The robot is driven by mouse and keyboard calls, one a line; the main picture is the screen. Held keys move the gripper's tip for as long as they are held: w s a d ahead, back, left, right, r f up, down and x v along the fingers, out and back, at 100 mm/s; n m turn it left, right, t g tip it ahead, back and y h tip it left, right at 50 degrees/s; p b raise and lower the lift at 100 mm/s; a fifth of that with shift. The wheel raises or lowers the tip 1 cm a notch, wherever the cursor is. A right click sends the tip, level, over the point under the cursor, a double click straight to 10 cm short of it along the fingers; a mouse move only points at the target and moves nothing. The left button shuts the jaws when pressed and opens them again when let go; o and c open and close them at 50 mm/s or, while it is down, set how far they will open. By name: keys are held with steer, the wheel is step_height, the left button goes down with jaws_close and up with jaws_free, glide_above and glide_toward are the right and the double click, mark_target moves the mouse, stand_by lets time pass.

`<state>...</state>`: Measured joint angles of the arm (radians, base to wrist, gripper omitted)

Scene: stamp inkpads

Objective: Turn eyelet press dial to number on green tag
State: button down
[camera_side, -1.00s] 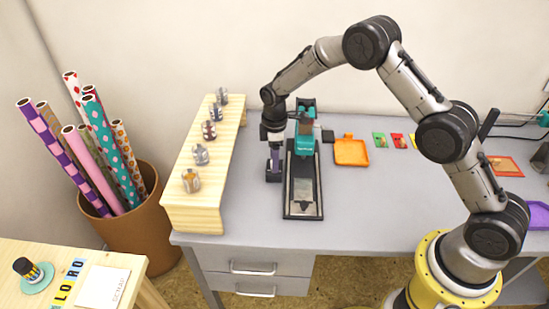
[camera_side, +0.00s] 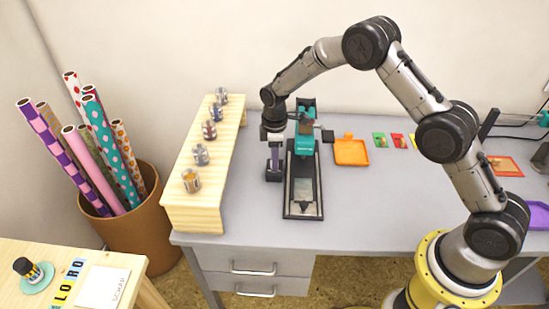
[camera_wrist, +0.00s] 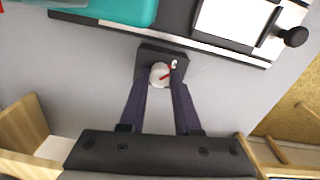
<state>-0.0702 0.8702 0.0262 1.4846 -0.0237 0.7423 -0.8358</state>
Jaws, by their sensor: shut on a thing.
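The eyelet press (camera_side: 304,144) is teal and black, on a long black base left of the table's middle. The dial (camera_wrist: 159,76) is a small white disc with a red mark, on a dark block (camera_wrist: 150,51) beside the press base. My gripper (camera_wrist: 163,77) points down at the block, its two purple fingers shut on the dial from either side. The fingers also show in the side view (camera_side: 274,165), where the dial is hidden. The dial's numbers are not readable. A green tag (camera_side: 379,139) lies at the back; its number is too small to read.
A red tag (camera_side: 397,140) lies beside the green one. An orange tray (camera_side: 351,152) sits right of the press. A wooden shelf (camera_side: 195,215) with several small metal tins stands close on the left. The grey table (camera_side: 370,205) is clear in front.

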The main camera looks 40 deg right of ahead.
steer(key=m, duration=0.4)
steer(key=shift+m, duration=2.2)
steer(key=c, duration=0.6)
jaws_free()
step_height(320, 180, up, 14)
steer(key=shift+a+f, duration=0.1)
steer(key=shift+a, duration=0.05)
